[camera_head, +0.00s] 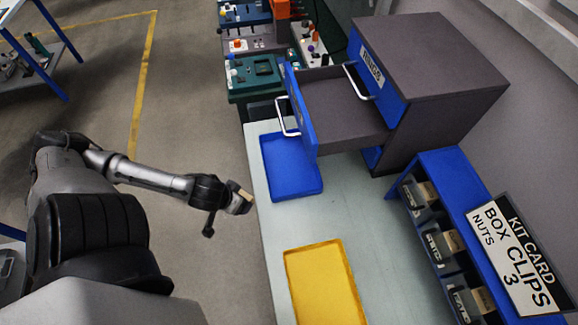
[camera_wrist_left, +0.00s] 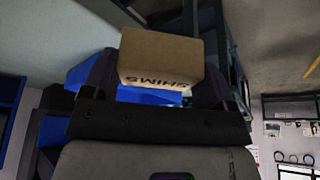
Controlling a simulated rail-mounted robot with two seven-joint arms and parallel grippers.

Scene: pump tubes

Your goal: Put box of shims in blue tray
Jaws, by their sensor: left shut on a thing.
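A brown cardboard box of shims (camera_wrist_left: 160,58), with SHIMS printed upside down on its face, sits between the fingers of my left gripper (camera_wrist_left: 165,85). In the head view my left gripper (camera_head: 236,200) is shut on the box (camera_head: 245,195), just off the left edge of the table. The blue tray (camera_head: 292,178) lies on the table to the right of and beyond the gripper. The open drawer hides part of the tray's far right side. No box shows in the visible part of the tray. My right gripper is not in view.
An open drawer (camera_head: 340,115) of the blue and grey cabinet (camera_head: 435,50) juts out over the table beside the tray. A yellow tray (camera_head: 325,285) lies nearer. A blue rack (camera_head: 440,190) of bins stands at the right. The table middle (camera_head: 320,220) is clear.

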